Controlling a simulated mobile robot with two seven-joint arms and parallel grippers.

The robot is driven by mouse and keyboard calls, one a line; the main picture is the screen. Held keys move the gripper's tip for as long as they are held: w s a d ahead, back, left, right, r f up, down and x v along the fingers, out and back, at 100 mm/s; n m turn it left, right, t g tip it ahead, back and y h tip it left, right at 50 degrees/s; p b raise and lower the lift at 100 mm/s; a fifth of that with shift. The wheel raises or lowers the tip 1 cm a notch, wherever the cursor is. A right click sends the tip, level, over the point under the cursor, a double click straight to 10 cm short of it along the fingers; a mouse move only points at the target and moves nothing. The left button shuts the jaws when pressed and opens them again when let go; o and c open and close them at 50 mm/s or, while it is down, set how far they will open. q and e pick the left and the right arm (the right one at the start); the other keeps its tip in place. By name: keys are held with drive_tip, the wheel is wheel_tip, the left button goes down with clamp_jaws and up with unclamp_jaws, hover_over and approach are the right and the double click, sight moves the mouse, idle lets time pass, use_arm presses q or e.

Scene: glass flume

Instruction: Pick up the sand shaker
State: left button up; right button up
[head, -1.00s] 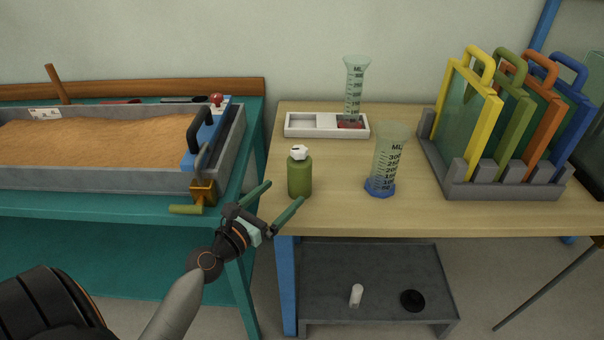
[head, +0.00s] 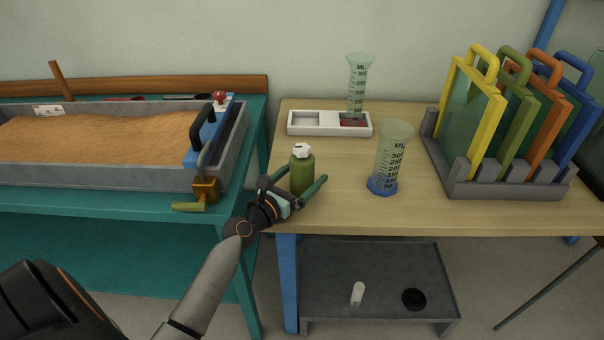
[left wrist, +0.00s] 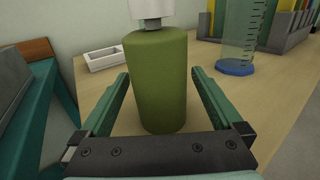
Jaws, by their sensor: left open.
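The sand shaker, a green bottle with a white cap (head: 302,172), stands upright near the front left of the wooden table. In the left wrist view the shaker (left wrist: 161,85) stands between the two green fingers, with a small gap on each side. My left gripper (head: 306,186) is open around the lower part of the shaker. It also shows in the left wrist view (left wrist: 160,100). The near finger side hides part of the shaker's base in the head view. My right gripper is not in view.
A measuring cup with a blue base (head: 389,160) stands right of the shaker. A white tray (head: 318,124) with another measuring cylinder (head: 358,80) is behind. A grey rack (head: 500,185) holds coloured frames at right. A sand-filled flume (head: 120,178) is at left.

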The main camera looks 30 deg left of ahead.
use_arm(q)
drive_tip(key=c, duration=1.5)
drive_tip(key=shift+r, duration=0.1)
